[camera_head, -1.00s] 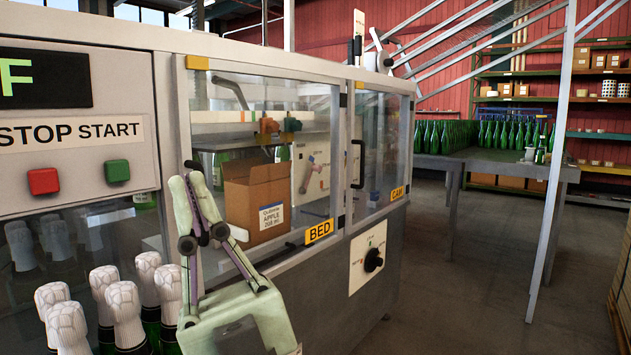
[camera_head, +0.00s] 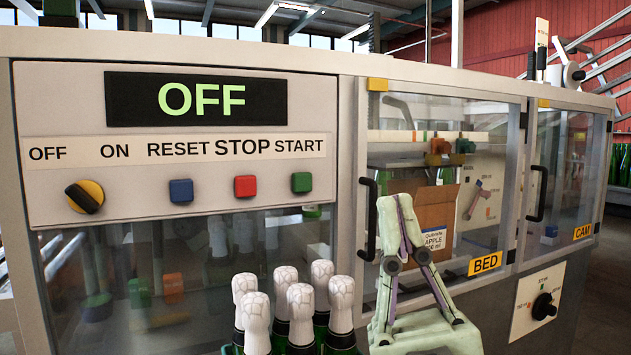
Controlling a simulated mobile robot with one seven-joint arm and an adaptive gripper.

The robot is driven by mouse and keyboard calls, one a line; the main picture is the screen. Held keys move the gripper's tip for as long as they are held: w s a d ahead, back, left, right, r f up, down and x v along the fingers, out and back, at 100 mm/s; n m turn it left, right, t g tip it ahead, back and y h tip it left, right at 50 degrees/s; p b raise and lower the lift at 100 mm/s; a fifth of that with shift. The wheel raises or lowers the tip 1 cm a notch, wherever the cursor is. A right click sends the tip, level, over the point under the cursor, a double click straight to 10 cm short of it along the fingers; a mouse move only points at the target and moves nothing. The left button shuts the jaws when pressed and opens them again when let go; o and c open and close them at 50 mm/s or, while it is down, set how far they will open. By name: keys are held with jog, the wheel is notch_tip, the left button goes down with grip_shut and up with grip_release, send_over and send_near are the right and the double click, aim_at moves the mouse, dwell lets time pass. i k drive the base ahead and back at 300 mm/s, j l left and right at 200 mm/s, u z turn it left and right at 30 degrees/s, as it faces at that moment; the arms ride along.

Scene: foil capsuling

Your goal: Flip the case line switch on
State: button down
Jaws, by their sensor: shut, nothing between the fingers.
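A rotary switch (camera_head: 85,197), yellow with a black handle, is on the panel at left, below the OFF and ON labels. Its handle slants from upper left to lower right. The display (camera_head: 196,99) above reads OFF in green. No label in view names the case line. My gripper (camera_head: 396,199) is shut and empty, fingers pointing up, in front of the glass at the picture's centre right. It is well to the right of the switch and apart from it.
Blue (camera_head: 181,191), red (camera_head: 245,186) and green (camera_head: 302,182) buttons sit right of the switch. Several foil-topped bottles (camera_head: 257,318) stand below the panel, left of my gripper. The BED door's black handle (camera_head: 367,218) is close beside my gripper in the picture. A cardboard box (camera_head: 425,212) is behind the glass.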

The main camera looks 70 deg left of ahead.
aim_at(84, 196)
jog(key=k+l+u, duration=0.1)
jog(key=u, duration=0.7)
jog(key=k+u, duration=0.2)
jog(key=u, duration=0.2)
jog(key=k+u, duration=0.1)
jog(key=u, duration=0.35)
jog(key=k+u, duration=0.1)
jog(key=u, duration=0.3)
jog(key=j+u, duration=0.2)
jog(key=i+j, duration=0.05)
jog(key=j, duration=0.05)
